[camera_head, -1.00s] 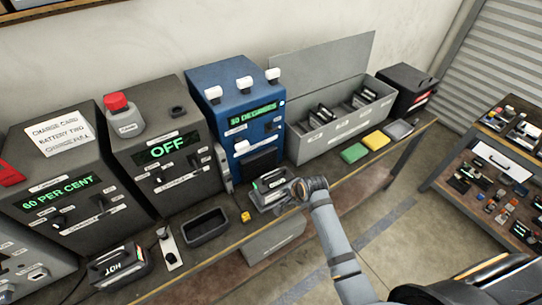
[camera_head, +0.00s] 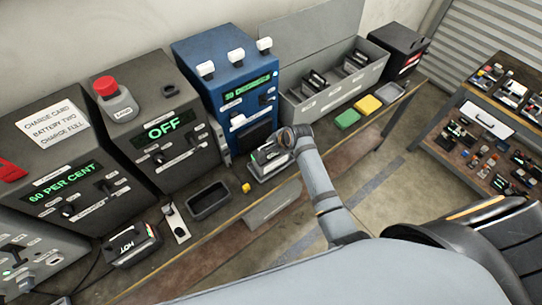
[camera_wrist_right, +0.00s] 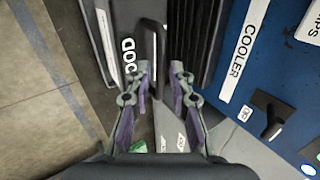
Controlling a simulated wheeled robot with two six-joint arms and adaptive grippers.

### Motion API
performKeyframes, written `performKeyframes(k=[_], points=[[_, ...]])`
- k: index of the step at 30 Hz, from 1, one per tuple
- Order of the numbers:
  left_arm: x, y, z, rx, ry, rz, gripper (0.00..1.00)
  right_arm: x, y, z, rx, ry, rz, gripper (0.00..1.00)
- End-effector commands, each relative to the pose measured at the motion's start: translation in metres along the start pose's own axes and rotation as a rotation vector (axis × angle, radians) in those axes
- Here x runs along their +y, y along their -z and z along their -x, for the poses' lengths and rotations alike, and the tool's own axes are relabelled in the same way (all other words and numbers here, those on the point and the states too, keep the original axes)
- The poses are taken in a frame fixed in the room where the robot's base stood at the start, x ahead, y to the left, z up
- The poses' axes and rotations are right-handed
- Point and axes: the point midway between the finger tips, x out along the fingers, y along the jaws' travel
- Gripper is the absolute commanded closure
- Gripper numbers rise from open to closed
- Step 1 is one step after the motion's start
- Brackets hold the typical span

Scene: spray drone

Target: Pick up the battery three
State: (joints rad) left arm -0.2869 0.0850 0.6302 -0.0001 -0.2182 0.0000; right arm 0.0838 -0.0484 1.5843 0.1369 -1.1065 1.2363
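A grey and black battery (camera_head: 268,161) with a handle lies on the bench in front of the blue cooler (camera_head: 228,75). My right gripper (camera_wrist_right: 160,88) is open at this battery. In the wrist view its two fingers stand apart, with the dark handle (camera_wrist_right: 155,45) ahead of and between them; contact cannot be told. White letters ending in "OOD" show on the battery. Another battery, marked HOT (camera_head: 131,245), lies at the lower left. More batteries (camera_head: 313,80) stand in a grey divided bin (camera_head: 300,108). I cannot read which battery is number three. My left gripper is not in view.
An empty dark tray (camera_head: 209,201) and a small yellow block (camera_head: 246,187) lie left of the battery. Green (camera_head: 347,118) and yellow (camera_head: 368,104) pads lie to the right. The OFF machine (camera_head: 150,125) stands behind. A second table (camera_head: 440,165) is at right.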

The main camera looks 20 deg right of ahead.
Motion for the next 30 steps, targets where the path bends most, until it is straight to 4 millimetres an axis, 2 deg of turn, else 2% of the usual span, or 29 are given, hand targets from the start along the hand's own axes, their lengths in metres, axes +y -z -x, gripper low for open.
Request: performKeyframes(k=[1, 3, 9, 16, 21, 30], points=[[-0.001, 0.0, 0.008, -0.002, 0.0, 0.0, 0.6, -0.003, 0.001, -0.004, -0.001, -0.002, 0.0, 0.79], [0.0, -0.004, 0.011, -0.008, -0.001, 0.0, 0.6, -0.003, 0.003, -0.015, -0.001, -0.003, 0.0, 0.79], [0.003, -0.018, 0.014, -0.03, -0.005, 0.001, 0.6, -0.002, 0.003, -0.034, 0.0, 0.0, 0.001, 0.79], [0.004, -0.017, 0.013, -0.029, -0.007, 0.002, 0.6, -0.001, 0.003, -0.035, 0.001, 0.0, 0.001, 0.79], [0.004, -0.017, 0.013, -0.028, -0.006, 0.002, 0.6, -0.001, 0.003, -0.035, 0.001, 0.0, 0.001, 1.0], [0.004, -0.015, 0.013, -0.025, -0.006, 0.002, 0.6, 0.0, 0.003, -0.035, 0.001, -0.001, 0.001, 1.0]])
